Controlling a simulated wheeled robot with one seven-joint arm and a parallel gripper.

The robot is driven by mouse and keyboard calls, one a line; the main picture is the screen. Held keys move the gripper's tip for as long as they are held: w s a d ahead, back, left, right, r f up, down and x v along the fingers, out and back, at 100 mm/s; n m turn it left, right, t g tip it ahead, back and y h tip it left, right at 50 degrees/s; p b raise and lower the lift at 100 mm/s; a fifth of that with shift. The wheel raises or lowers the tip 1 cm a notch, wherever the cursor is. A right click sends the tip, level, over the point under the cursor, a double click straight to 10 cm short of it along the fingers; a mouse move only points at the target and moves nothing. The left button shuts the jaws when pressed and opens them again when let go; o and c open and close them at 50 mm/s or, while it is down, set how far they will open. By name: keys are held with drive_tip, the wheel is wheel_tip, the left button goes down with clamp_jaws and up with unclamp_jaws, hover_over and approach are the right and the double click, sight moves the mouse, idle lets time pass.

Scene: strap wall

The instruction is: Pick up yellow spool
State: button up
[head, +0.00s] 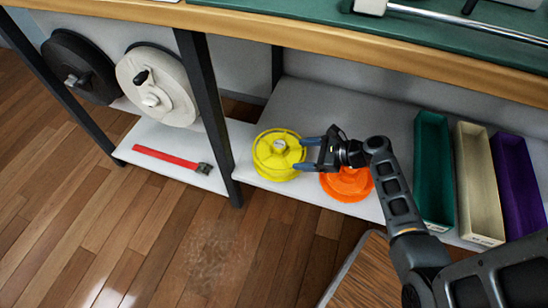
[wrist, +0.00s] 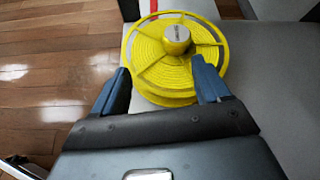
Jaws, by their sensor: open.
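The yellow spool (head: 277,155) lies flat on the grey lower shelf, near the shelf's left post, in the head view. In the wrist view the yellow spool (wrist: 178,60) is straight ahead, with a grey hub cap at its centre. My gripper (head: 304,154) is at the spool's right side in the head view, its blue fingertips close to the rim. In the wrist view my gripper (wrist: 160,80) is open, with one finger on each side of the spool's near edge. Nothing is clamped between them. I cannot tell whether the fingers touch the spool.
An orange spool (head: 347,184) lies under my wrist, partly hidden. Green (head: 433,170), cream (head: 479,180) and purple (head: 518,183) bins stand to the right. A black post (head: 208,110) stands left of the yellow spool. A red strap (head: 170,159) lies beyond it. The workbench top (head: 330,42) overhangs the shelf.

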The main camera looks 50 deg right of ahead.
sight(280, 144)
drive_tip(key=shift+m+t+y, duration=0.4)
drive_tip(key=shift+m+t, duration=0.1)
drive_tip(key=shift+m, duration=0.3)
drive_tip(key=w+d, duration=0.1)
drive_tip(key=w+d+b, duration=0.1)
drive_tip(key=w, duration=0.1)
drive_tip(key=shift+d+r, duration=0.15)
drive_tip(key=shift+d, duration=0.2)
drive_tip(key=b+x, duration=0.1)
drive_tip(key=x, duration=0.1)
drive_tip(key=b+x, duration=0.1)
drive_tip(key=x, duration=0.2)
drive_tip(key=b+x, duration=0.1)
drive_tip(key=x, duration=0.1)
drive_tip(key=shift+a, duration=0.45)
clamp_jaws()
drive_tip(key=shift+w, duration=0.1)
